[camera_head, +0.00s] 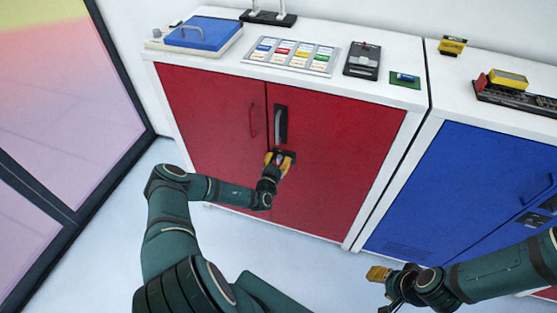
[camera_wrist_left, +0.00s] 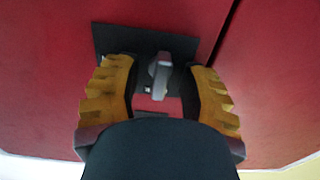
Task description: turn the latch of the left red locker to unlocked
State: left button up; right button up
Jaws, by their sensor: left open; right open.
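The left red locker (camera_head: 340,140) has two red doors below a white top. Its latch (camera_wrist_left: 160,75) is a grey knob on a dark plate (camera_wrist_left: 110,38), its long side running up and down in the left wrist view. A red patch and a small pale mark show below the knob. My left gripper (camera_head: 280,158) is at the locker front, below the black handle (camera_head: 280,125). Its yellow fingers are open on either side of the knob, with gaps between. In the head view the gripper hides most of the latch. My right gripper (camera_head: 380,274) is open and empty, low in front of the blue locker.
A blue locker (camera_head: 440,190) stands to the right. On the white top are a blue-lidded box (camera_head: 203,33), a panel of coloured labels (camera_head: 290,56) and a black device (camera_head: 362,62). A glass partition (camera_head: 60,110) is at the left. The floor before the lockers is clear.

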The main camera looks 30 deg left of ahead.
pick_arm(q)
jog(key=shift+r, duration=0.1)
grip_shut()
jog(key=shift+m, duration=0.3)
jog(key=m+p, duration=0.1)
jog(key=m, duration=0.2)
jog(key=shift+w+r+m, duration=0.1)
jog(key=shift+r+m, duration=0.05)
jog(key=shift+m, duration=0.15)
jog(key=m+p, duration=0.1)
jog(key=m, duration=0.3)
jog(key=shift+m, duration=0.3)
jog(key=m+p, duration=0.1)
jog(key=m, duration=0.4)
jog(key=shift+w+d+p, duration=0.1)
jog(key=shift+d+p, duration=0.05)
jog(key=shift+p, duration=0.2)
jog(key=shift+m+p, duration=0.55)
jog(key=shift+m, duration=1.55)
jog(key=shift+f, duration=0.2)
